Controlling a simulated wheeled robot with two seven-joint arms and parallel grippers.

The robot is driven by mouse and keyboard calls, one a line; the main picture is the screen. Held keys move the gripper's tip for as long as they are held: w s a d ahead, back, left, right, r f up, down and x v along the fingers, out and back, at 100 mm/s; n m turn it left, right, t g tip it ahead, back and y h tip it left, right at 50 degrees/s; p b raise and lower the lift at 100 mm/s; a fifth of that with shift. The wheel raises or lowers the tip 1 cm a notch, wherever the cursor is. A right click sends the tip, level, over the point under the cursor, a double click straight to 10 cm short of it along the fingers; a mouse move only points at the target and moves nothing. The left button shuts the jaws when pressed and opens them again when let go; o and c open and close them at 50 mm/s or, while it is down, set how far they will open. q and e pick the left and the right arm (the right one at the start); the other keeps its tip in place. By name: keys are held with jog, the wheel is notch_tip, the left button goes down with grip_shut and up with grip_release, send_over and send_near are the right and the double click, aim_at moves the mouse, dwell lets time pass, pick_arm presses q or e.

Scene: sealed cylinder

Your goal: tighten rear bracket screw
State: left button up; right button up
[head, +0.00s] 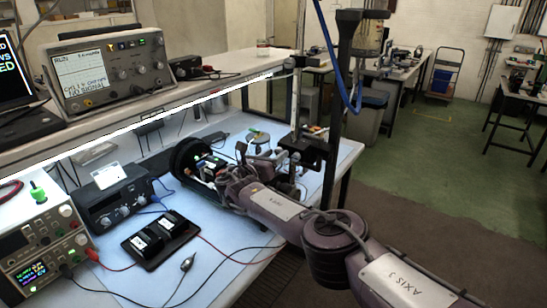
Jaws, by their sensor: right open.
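A black round housing (186,153), which looks like the cylinder, stands open-ended on the blue bench mat, with a small electronics part (209,164) showing at its opening. My right arm comes in from the right, and its gripper (222,178) is open close to that opening. I cannot tell whether the fingers touch anything. The rear bracket and its screw are too small or hidden to make out. A green-handled tool (254,131) shows just behind my right wrist. My left gripper is not in view.
A black tray with two dark blocks (158,238), a power supply (45,247) and a black meter box (117,198) occupy the left of the bench. Red and black leads cross the mat (205,262). A shelf with an oscilloscope (108,72) runs behind. A dark post (341,110) rises at right.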

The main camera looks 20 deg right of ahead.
grip_shut()
